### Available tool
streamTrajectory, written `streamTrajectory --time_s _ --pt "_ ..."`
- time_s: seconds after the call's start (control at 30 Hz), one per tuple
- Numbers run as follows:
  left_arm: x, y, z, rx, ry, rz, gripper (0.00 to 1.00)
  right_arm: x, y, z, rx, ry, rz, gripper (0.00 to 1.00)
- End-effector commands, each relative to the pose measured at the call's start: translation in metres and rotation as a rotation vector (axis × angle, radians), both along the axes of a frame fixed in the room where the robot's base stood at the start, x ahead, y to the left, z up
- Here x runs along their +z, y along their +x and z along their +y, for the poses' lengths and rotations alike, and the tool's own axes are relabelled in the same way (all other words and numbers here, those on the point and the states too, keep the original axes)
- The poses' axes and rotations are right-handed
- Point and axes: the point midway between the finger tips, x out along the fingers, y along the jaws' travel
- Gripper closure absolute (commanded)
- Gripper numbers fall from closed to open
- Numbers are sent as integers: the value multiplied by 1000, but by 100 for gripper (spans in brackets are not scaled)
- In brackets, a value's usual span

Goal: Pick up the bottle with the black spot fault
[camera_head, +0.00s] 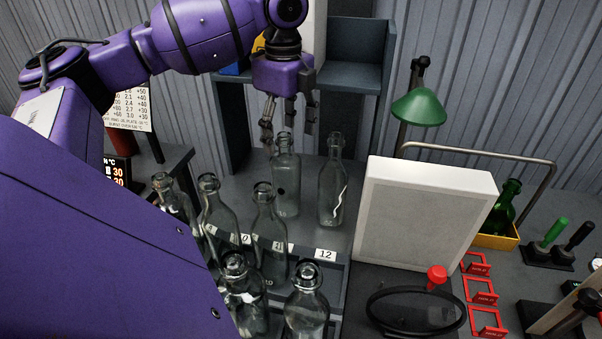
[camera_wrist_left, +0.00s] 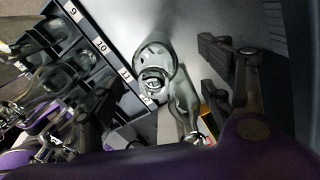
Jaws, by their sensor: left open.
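The bottle with a black spot (camera_head: 286,185) is clear glass and stands upright on the dark shelf in the head view. The dark spot is on its lower left side. My left gripper (camera_head: 288,124) is open, pointing down at this bottle's mouth, with one finger to each side and nothing held. A clear bottle with a white crack-like line (camera_head: 332,195) stands just right of the spotted one.
Several clear bottles (camera_head: 264,225) stand in front and to the left, by numbered slots. A white panel (camera_head: 425,215) stands close on the right. A round black-rimmed lens (camera_head: 415,312), red holders (camera_head: 480,290) and a green lamp (camera_head: 419,107) lie further right.

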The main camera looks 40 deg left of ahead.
Motion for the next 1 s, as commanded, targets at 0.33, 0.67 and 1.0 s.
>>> streamTrajectory --time_s 0.33,0.67,1.0 --pt "-36 3 -17 -3 -28 9 28 -15 -21 -10 -69 35 44 100" --pt "-80 2 -15 -3 -27 8 28 -13 -21 -9 -68 35 45 100" --pt "-92 2 -16 -4 -26 5 28 -13 -21 -10 -68 34 44 100"
